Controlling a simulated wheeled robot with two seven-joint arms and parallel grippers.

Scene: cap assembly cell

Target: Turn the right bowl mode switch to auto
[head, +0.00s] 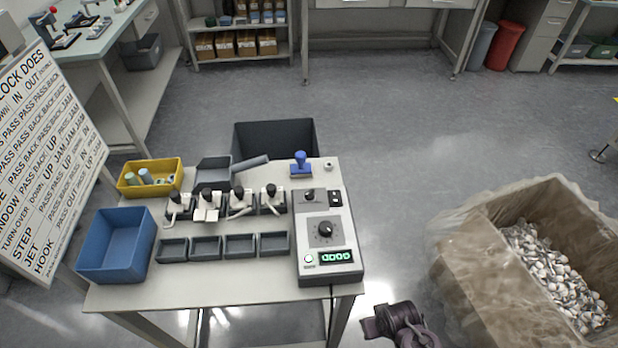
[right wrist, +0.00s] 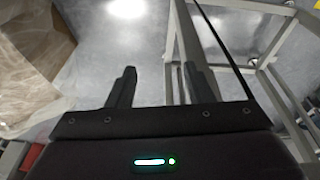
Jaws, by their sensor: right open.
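A grey control box (head: 327,240) lies on the right end of the small table. It has a black lever-like switch (head: 309,195) near its top left, a small black rocker panel (head: 335,198) beside that, a large round dial (head: 325,230) in the middle and a green digit display (head: 336,257) at the bottom. I cannot read which control is the mode switch or its setting. My right gripper (right wrist: 158,80) is open and empty in the right wrist view, over the floor beside table legs. Part of my right arm shows below and right of the box in the head view. My left gripper is out of view.
A blue bin (head: 116,245), a yellow bin (head: 150,190) and several small black trays (head: 240,245) share the table (head: 230,293). A blue-handled stamp (head: 301,164) stands behind the box. A large carton (head: 462,270) of small parts stands to the right, with floor between.

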